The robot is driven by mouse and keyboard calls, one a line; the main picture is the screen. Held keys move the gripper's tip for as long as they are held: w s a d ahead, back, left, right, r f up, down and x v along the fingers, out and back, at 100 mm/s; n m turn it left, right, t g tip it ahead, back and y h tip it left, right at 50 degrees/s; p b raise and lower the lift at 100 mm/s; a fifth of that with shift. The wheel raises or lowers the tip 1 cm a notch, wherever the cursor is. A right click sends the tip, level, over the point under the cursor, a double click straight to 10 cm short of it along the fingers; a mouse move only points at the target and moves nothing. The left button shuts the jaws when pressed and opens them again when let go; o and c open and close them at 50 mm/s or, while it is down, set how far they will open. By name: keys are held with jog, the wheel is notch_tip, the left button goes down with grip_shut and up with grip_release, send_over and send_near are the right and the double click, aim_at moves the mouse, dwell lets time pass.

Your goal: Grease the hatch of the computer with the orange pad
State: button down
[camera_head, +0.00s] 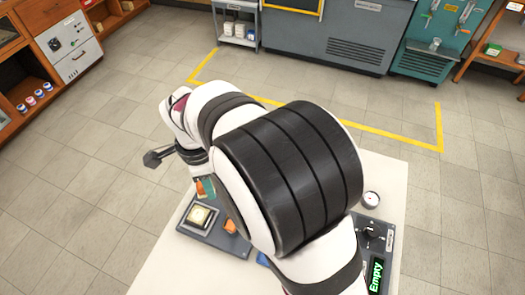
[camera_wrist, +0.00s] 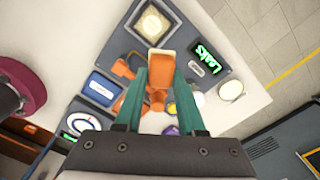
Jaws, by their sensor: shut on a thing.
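My gripper (camera_wrist: 160,76) is shut on an orange pad (camera_wrist: 155,64) with a paler end face, held between its teal fingertips. In the head view my gripper (camera_head: 207,187) shows at the left of my arm, with the orange of the pad (camera_head: 199,188) beside a teal finger. It is above the bench, near a grey panel (camera_head: 216,237) with a square, pale-faced window, which also shows in the wrist view (camera_wrist: 130,43). This panel carries a green display reading "Leaks" (camera_wrist: 205,53). I cannot tell which part is the computer's hatch.
My arm hides the table's middle.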

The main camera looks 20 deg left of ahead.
jog(key=n, duration=0.2)
send_over(198, 223)
jog(key=shift+f, duration=3.35)
jog(key=shift+w+f, duration=0.1)
jog(key=shift+f, duration=0.55)
jog(key=shift+w, duration=1.9)
jog(key=shift+s, duration=1.95)
jog(key=shift+s+r, duration=0.1)
jog(key=shift+r, duration=0.1)
notch_tip(198, 223, up, 8)
